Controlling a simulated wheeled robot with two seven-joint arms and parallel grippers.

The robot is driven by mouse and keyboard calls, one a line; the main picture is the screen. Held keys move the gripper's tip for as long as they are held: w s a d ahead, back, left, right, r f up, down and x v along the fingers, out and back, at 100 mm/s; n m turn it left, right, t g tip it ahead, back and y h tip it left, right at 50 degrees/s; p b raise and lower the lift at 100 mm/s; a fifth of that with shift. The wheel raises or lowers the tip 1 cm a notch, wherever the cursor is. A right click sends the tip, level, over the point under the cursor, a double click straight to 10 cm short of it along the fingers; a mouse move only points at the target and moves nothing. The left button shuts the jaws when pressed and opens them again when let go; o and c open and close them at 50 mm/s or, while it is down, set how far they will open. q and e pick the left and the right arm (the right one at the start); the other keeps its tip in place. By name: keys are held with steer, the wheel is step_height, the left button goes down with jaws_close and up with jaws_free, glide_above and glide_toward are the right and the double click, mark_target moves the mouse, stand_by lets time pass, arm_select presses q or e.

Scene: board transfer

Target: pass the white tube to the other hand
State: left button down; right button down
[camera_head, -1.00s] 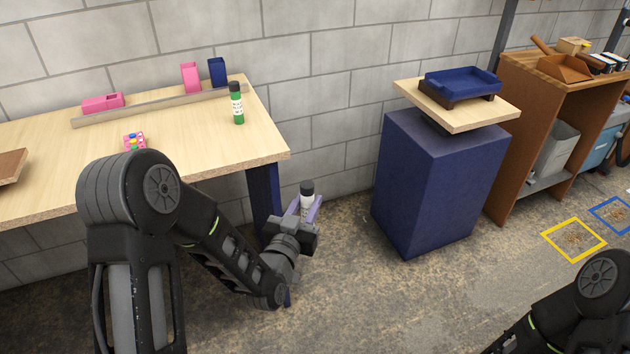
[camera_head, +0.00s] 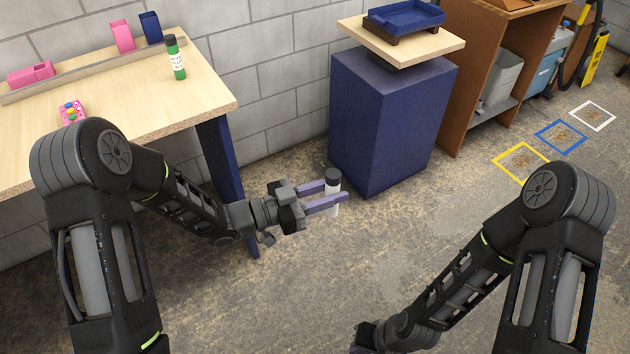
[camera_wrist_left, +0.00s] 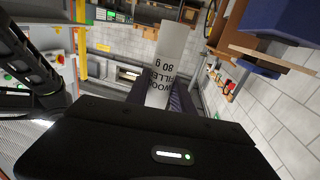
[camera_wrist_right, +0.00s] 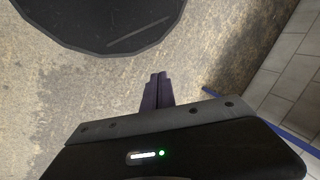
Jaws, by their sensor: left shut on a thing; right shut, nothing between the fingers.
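The white tube (camera_head: 332,192) with a black cap is held roughly upright in the air, in front of the blue pedestal in the head view. My left gripper (camera_head: 328,194) is shut on it, with a purple finger on either side. In the left wrist view the tube (camera_wrist_left: 168,62) shows black lettering with "80 g". My right gripper (camera_head: 360,347) is low in the head view, its fingers mostly cut off by the bottom edge. In the right wrist view its purple fingers (camera_wrist_right: 158,90) are together and empty, well apart from the tube.
A wooden workbench (camera_head: 190,100) at the left bears a green bottle (camera_head: 176,58), pink and blue holders and a pink block. A blue pedestal (camera_head: 390,125) carries a board with a blue tray (camera_head: 405,17). Open floor lies between my arms.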

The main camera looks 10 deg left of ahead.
arm_select(q)
steer(key=shift+d, duration=0.1)
arm_select(e)
steer(key=c, duration=2.1)
jaws_free()
